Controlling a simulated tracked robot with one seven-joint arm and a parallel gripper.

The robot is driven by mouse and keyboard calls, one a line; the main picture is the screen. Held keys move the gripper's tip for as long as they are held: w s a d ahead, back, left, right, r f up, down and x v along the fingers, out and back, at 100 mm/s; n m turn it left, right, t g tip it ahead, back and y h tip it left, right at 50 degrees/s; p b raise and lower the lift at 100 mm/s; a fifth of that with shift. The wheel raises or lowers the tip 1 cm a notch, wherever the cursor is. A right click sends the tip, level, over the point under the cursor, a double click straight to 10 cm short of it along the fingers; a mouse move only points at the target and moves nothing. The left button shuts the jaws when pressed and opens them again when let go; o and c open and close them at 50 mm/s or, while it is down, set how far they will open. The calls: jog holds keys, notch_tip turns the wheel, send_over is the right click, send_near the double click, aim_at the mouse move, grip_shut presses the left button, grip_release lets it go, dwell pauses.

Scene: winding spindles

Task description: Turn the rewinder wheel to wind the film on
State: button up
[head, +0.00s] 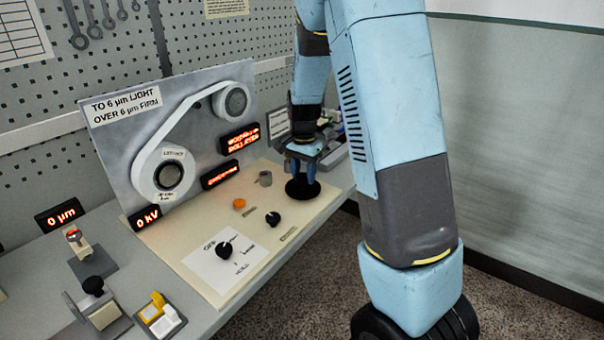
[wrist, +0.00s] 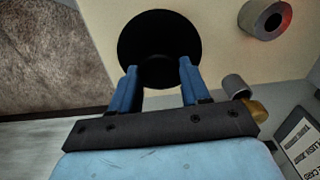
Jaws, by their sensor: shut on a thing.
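The rewinder wheel, a black round disc (head: 301,190), sits at the right end of the cream control board. It fills the upper middle of the wrist view (wrist: 158,35). My gripper (head: 304,171) points down over it, its blue fingers (wrist: 158,76) at the disc's near edge in the wrist view and shut on part of the wheel. The exact gripped part cannot be made out. The white film (head: 192,119) runs on the upright grey panel from a large lower-left reel (head: 169,175) to a smaller upper-right reel (head: 233,101).
The cream board (head: 190,243) carries black knobs (head: 224,250), an orange button (head: 239,203) and a grey cylinder (head: 265,178). Lit displays (head: 220,174) sit on the panel. Small fixtures (head: 160,315) stand at the bench's left. Open floor lies right of the bench.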

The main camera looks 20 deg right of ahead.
aim_at(304, 175)
jog(key=shift+s+f+m, duration=0.1)
jog(key=shift+m, duration=0.2)
jog(key=o, duration=1.1)
jog(key=shift+c, duration=0.2)
notch_tip(304, 175, up, 14)
jog(key=shift+f, duration=0.1)
